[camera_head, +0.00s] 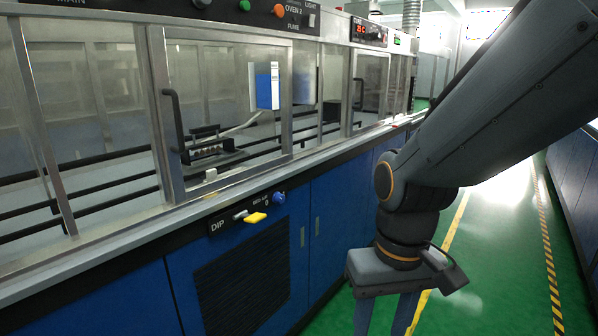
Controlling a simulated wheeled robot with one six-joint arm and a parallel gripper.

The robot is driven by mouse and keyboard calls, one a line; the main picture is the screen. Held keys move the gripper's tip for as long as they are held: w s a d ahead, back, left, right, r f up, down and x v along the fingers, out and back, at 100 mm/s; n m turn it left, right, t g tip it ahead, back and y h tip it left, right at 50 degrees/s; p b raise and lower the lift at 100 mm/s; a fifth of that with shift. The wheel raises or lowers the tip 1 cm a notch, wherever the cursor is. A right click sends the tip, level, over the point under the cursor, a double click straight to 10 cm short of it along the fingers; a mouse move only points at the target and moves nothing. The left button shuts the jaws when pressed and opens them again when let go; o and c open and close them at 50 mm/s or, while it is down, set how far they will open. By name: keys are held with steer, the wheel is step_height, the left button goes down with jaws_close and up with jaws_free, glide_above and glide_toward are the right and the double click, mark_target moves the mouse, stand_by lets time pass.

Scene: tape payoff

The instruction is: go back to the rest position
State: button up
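My gripper (384,318) hangs from my arm at the lower middle of the view, pointing down. Its two fingers are spread apart and nothing shows between them; the fingertips are cut off by the bottom edge. It is in front of the blue cabinets and over the green floor, apart from the machine as far as I can see. My arm comes in from the upper right.
A long machine (325,166) with glass doors and blue cabinets fills the left. Its DIP panel (214,226) carries a yellow handle (255,218) and a blue knob (279,198). A black door handle (174,125) sticks out. Green floor (495,250) is open at right.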

steer(key=d+r+m+p, duration=0.1)
steer(key=d+r+p, duration=0.5)
steer(key=p, duration=0.5)
steer(key=shift+s+d+r+m, duration=0.2)
steer(key=shift+d+m, duration=0.1)
steer(key=shift+m, duration=0.1)
steer(key=shift+f, duration=0.1)
stand_by(0.6)
